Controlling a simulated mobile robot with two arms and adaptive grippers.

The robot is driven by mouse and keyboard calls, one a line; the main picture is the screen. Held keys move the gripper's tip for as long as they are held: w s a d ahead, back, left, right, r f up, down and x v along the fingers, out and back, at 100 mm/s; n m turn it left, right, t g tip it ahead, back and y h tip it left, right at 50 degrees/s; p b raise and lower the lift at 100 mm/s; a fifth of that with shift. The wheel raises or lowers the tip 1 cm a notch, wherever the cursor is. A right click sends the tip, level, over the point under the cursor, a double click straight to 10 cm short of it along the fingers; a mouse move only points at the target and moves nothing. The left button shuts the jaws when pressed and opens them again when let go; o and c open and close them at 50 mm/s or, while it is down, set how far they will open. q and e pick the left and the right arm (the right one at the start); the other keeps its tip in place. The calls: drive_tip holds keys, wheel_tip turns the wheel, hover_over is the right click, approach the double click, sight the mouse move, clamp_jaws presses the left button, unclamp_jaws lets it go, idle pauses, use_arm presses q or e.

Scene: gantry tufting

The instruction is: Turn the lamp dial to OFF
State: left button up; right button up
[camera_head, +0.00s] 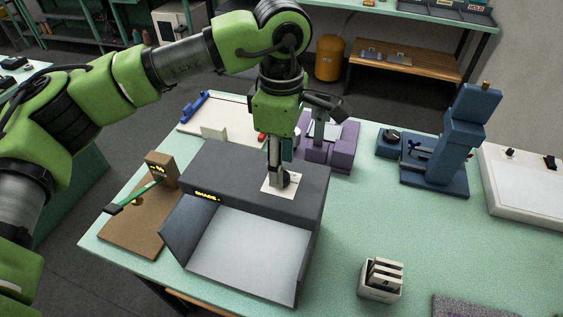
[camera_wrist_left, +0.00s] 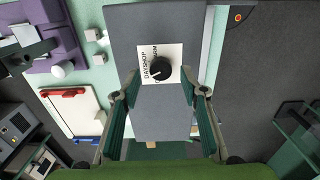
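The lamp dial is a round black knob (camera_wrist_left: 160,68) on a white label plate (camera_wrist_left: 173,50) on top of a grey light box (camera_head: 215,172). The plate shows under my gripper in the head view. The label reads something like DAY, SHOP and WARM; the word OFF is not readable. A pale mark on the knob points toward the lower left in the wrist view. My left gripper (camera_head: 277,174) points down at the dial, its fingers apart on either side of the knob in the wrist view. Whether they touch it cannot be told. My right gripper is not in view.
The box has an open, pale front bay and a lit SHADE-like sign (camera_head: 207,196). A brown stand with a green tool (camera_head: 137,196) is at left, a purple fixture (camera_head: 342,155) behind, a blue machine (camera_head: 462,140) at right. The green table (camera_head: 400,225) is clear mid-right.

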use_arm(q)
drive_tip(key=shift+f, duration=0.85)
drive_tip(key=shift+f+p, duration=0.25)
drive_tip(key=shift+p, duration=0.05)
drive_tip(key=shift+f, duration=0.15)
drive_tip(key=c, duration=1.1)
drive_tip(key=shift+f+n+b, duration=0.15)
drive_tip(key=shift+n+b, duration=0.35)
drive_tip(key=shift+b, duration=0.45)
drive_tip(key=shift+c, duration=0.2)
drive_tip(key=n+b, duration=0.5)
drive_tip(key=b, duration=0.2)
drive_tip(key=shift+n, duration=0.3)
drive_tip(key=shift+r+n+b, duration=0.2)
drive_tip(key=shift+n+b, duration=1.25)
drive_tip(key=shift+n, duration=0.25)
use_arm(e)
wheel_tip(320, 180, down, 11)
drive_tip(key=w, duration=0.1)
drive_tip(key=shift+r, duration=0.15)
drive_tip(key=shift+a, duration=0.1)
